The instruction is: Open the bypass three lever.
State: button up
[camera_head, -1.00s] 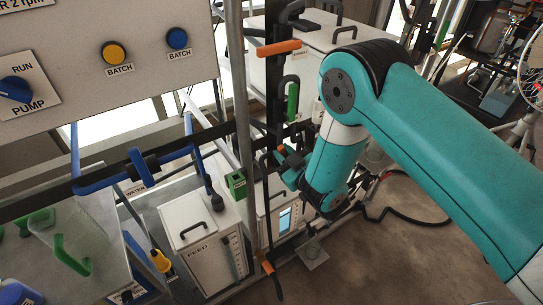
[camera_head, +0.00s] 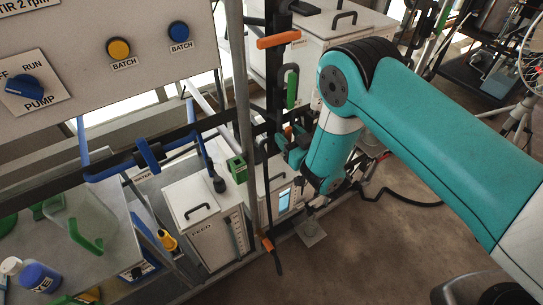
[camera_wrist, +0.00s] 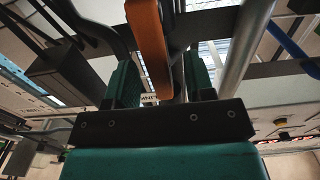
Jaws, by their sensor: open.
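Several levers with coloured handles are mounted on the dark pipe frame in the head view. An upper orange handle (camera_head: 279,40) sticks out sideways, a green handle (camera_head: 291,90) hangs below it, and another orange handle (camera_head: 267,243) is low down. A small orange handle (camera_head: 288,131) shows right at my gripper (camera_head: 290,146). I cannot read which one is bypass three. In the wrist view, an orange handle (camera_wrist: 149,42) reaches in from above between the two teal fingers of my gripper (camera_wrist: 161,80). The fingers are apart, and contact with the handle cannot be told.
White boxes, one marked FEED (camera_head: 203,214), stand below the frame. A grey upright post (camera_head: 238,90) is left of my gripper. A control panel (camera_head: 70,55) fills the upper left. Open floor (camera_head: 370,255) lies at the lower right.

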jog(key=v, duration=0.7)
dwell(0.3)
